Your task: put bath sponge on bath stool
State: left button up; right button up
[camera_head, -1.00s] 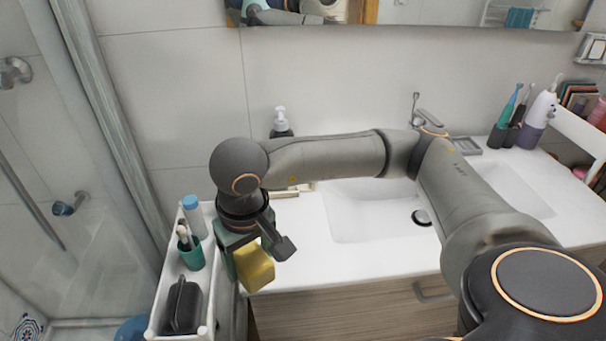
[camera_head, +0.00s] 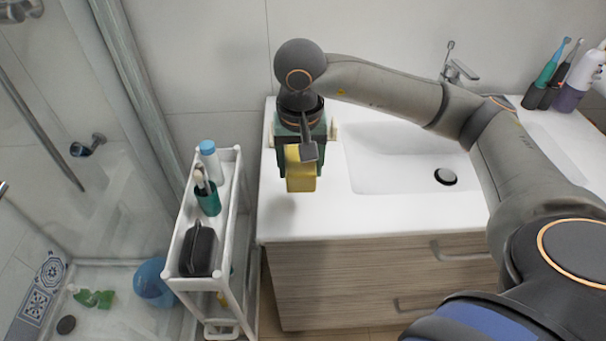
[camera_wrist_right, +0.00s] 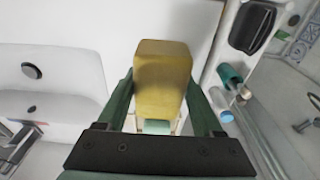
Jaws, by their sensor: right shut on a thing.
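The yellow bath sponge (camera_head: 301,176) is held in my right gripper (camera_head: 300,160), above the left end of the white washbasin counter. In the right wrist view the sponge (camera_wrist_right: 163,80) sits between both green fingers, which are shut on it. My left gripper is in neither current view. I cannot make out the bath stool for certain. A blue rounded object (camera_head: 154,283), partly cut by the shower frame, is on the shower floor at lower left.
A narrow white cart (camera_head: 232,215) left of the counter (camera_head: 385,215) carries a blue-capped bottle (camera_head: 210,160), a green cup (camera_head: 208,202) and a black case (camera_head: 199,248). A glass shower partition (camera_head: 135,120) stands left of it. The sink (camera_head: 400,160) is at right.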

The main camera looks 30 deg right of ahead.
aim_at(303, 168)
jog(key=f, duration=0.1)
jog(key=w+d+f, duration=0.2)
jog(key=shift+f, duration=0.25)
jog(key=f, duration=0.1)
jog(key=f+p, duration=0.1)
jog(key=f, duration=0.1)
jog(key=shift+w+d+f, duration=0.1)
jog(key=shift+w+d, duration=0.05)
jog(key=shift+w, duration=0.05)
jog(key=shift+f, duration=0.2)
jog(key=shift+f, duration=0.2)
jog(key=o, duration=1.3)
jog(key=shift+o, duration=0.2)
jog(key=shift+r, duration=0.15)
